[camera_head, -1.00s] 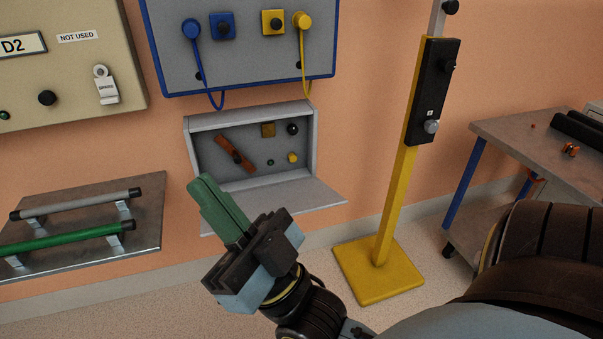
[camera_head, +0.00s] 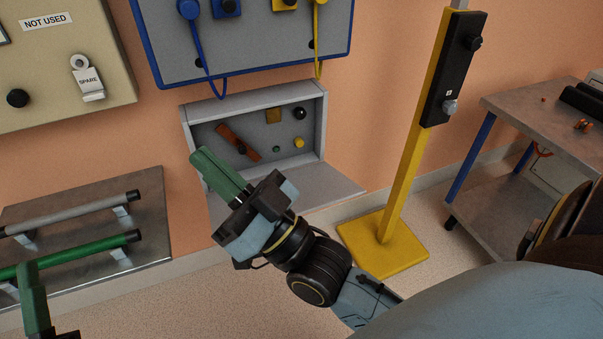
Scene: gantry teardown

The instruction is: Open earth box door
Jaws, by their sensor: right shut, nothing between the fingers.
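The earth box (camera_head: 185,115) is a small grey wall box under the blue-edged panel. Its door (camera_head: 325,190) hangs from the lower edge, folded down and out, so the inside shows. Inside are an orange-brown lever (camera_head: 228,137), a brass-coloured square and several small round fittings. My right gripper (camera_head: 203,156) has its green fingers shut and empty. In the picture it overlaps the box's lower left corner and part of the door; I cannot tell whether it touches. My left gripper (camera_head: 34,290) shows only partly at the lower left corner, and its opening is unclear.
A yellow post (camera_head: 402,185) on a square yellow base stands right of the box. A grey metal table (camera_head: 540,125) is farther right. A plate with a grey bar (camera_head: 75,212) and a green bar (camera_head: 80,255) is at left. Floor shows below the box.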

